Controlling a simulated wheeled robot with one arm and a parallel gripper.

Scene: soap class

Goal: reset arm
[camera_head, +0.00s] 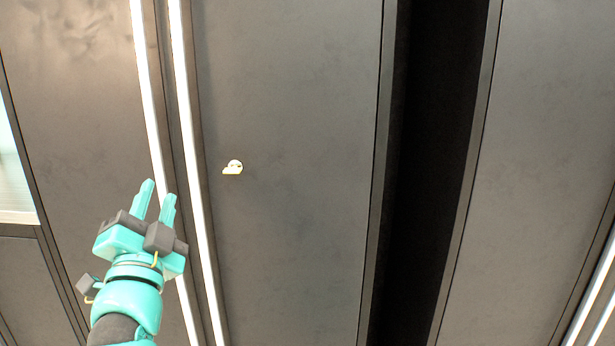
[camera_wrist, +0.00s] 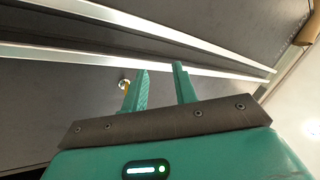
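My gripper (camera_head: 157,190) is at the lower left of the head view, raised in front of dark panels with bright strips. Its two teal fingers are spread a little apart. In the wrist view my gripper (camera_wrist: 161,72) also shows a gap between its fingers, with nothing held in it. A small white and yellow thing (camera_head: 233,168) is on the dark panel, up and to the right of the fingertips in the head view. It also shows in the wrist view (camera_wrist: 124,86), just left of the left finger, apart from it.
A dark grey panel (camera_head: 290,120) fills the middle. A black gap (camera_head: 430,140) runs down to its right, with another panel (camera_head: 550,150) beyond. Bright strips (camera_head: 185,100) run beside my gripper. A pale lit area (camera_head: 12,170) is at the left edge.

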